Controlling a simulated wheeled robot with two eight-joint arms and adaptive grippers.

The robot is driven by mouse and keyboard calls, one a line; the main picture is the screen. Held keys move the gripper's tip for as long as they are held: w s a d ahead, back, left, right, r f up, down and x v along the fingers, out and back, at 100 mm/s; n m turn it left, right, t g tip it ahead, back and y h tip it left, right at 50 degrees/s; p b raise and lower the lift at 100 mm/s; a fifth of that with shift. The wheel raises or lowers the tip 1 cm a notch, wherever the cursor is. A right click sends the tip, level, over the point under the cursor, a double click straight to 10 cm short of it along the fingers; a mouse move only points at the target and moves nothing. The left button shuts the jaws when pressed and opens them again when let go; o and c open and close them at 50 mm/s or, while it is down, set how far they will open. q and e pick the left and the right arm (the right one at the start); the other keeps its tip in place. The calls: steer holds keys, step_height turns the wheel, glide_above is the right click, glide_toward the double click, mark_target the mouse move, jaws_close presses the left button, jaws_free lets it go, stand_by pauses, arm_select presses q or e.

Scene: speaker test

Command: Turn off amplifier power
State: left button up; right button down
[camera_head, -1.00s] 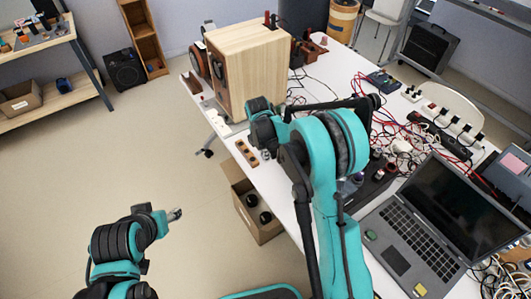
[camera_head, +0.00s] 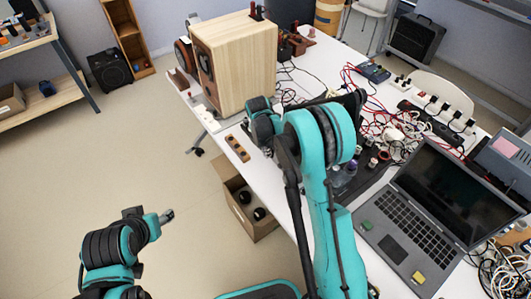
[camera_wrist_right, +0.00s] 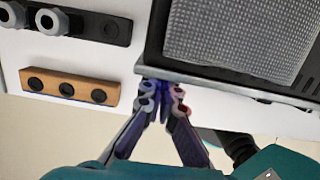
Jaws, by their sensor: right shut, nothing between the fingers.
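In the right wrist view, a dark box-shaped device with a grey mesh top and a silver front edge (camera_wrist_right: 235,84) fills the upper right; it may be the amplifier. No power switch or lamp is readable on it. My right gripper (camera_wrist_right: 163,91) is shut and empty, its fingertips close to the left part of that silver edge; contact cannot be told. In the head view my right arm hides most of this device. My left gripper (camera_head: 166,216) hangs over the floor, left of the table, away from everything; its fingers are too small to judge.
A wooden block with three dark holes (camera_wrist_right: 68,88) lies left of my right gripper, beside a black strip with grey knobs (camera_wrist_right: 80,26). A wooden speaker cabinet (camera_head: 240,65), an open laptop (camera_head: 405,235) and tangled cables crowd the white table. A cardboard box (camera_head: 228,190) stands below its edge.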

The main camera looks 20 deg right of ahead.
steer(key=shift+f, duration=0.2)
steer(key=shift+r, duration=0.1)
steer(key=shift+d+r, duration=0.1)
steer(key=shift+r+p, duration=0.45)
steer(key=shift+r, duration=0.3)
